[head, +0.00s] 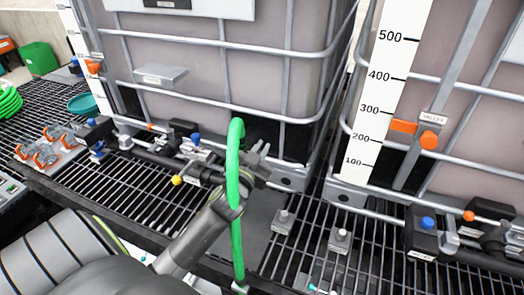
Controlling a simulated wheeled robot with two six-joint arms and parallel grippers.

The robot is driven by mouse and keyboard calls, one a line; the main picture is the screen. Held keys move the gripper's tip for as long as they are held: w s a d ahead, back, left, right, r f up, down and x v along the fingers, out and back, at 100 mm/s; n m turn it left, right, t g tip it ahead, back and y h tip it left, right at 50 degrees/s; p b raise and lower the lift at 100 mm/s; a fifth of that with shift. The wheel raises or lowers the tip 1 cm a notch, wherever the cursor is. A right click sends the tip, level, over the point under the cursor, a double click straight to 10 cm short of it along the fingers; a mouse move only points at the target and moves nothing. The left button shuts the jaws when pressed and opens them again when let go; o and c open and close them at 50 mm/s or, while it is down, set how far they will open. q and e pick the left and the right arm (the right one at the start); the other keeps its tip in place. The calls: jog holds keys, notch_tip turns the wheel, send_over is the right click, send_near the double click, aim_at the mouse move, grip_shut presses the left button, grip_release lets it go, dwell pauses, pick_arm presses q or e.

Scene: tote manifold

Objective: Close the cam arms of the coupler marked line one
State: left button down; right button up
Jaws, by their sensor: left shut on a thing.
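My left gripper (258,166) reaches in from the lower left to the dark pipework in front of the middle tank. It is shut on what looks like a part of the dark coupler there; I cannot tell which part. A green hose (236,235) rises in front of my left gripper, bends over above it and hides part of it. The cam arms cannot be clearly made out, and no line one marking can be read. My right gripper is not in view.
Caged tanks (215,75) stand behind the black grating (130,200). Valves with blue knobs (196,139) and a yellow ball (177,180) sit left of my gripper. Grey fittings with orange parts (45,154) lie at the far left. Small grey posts (339,238) stand on the right.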

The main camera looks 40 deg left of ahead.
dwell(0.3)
pick_arm(q)
jog(key=c, duration=1.5)
grip_release()
